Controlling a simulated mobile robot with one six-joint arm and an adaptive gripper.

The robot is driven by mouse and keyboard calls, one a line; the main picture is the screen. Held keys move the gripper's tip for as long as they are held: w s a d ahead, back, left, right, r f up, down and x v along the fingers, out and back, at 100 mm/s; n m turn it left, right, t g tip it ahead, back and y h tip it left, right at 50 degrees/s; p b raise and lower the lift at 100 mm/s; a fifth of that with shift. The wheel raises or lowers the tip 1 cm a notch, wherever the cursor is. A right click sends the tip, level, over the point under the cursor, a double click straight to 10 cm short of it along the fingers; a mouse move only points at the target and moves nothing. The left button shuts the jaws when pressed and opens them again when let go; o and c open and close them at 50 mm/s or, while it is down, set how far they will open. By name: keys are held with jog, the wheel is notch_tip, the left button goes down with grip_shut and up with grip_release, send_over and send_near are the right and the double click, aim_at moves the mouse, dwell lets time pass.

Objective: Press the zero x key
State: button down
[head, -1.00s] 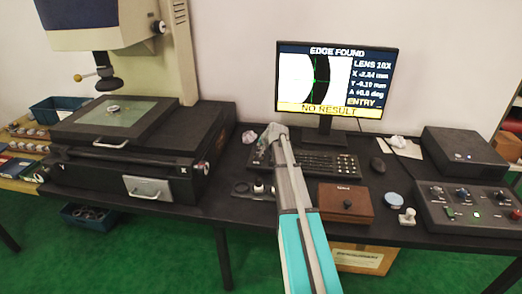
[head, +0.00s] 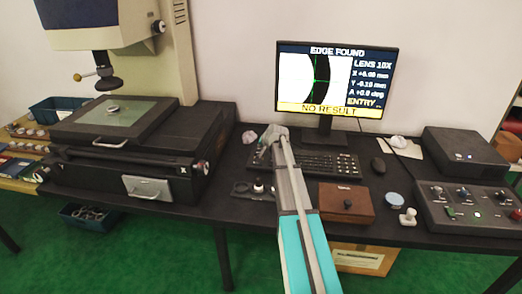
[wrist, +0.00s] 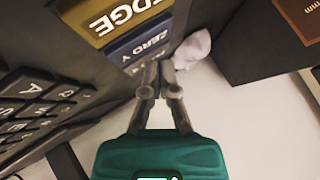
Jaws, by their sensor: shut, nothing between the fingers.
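In the wrist view I see a dark key block with a yellow EDGE key (wrist: 118,16) and a blue ZERO Y key (wrist: 143,44). Beside ZERO Y is another key (wrist: 133,66), mostly hidden by my fingers, its label unreadable. My gripper (wrist: 157,70) is shut and empty, its tips at that key; I cannot tell whether they touch it. In the head view my gripper (head: 263,153) is at the left end of the keyboard (head: 322,162). The monitor (head: 335,82) shows EDGE FOUND, an X value that looks like +0.00 mm, and NO RESULT.
A measuring machine with a glass stage (head: 116,117) stands left. A brown box (head: 346,203), a mouse (head: 378,164) and a control panel (head: 467,207) lie right. Crumpled paper (wrist: 192,50) is close beside my fingers.

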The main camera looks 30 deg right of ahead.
jog(key=shift+r, duration=0.1)
dwell(0.3)
jog(key=shift+r+p, duration=0.65)
jog(key=shift+p, duration=0.15)
notch_tip(320, 180, up, 5)
jog(key=p, duration=0.5)
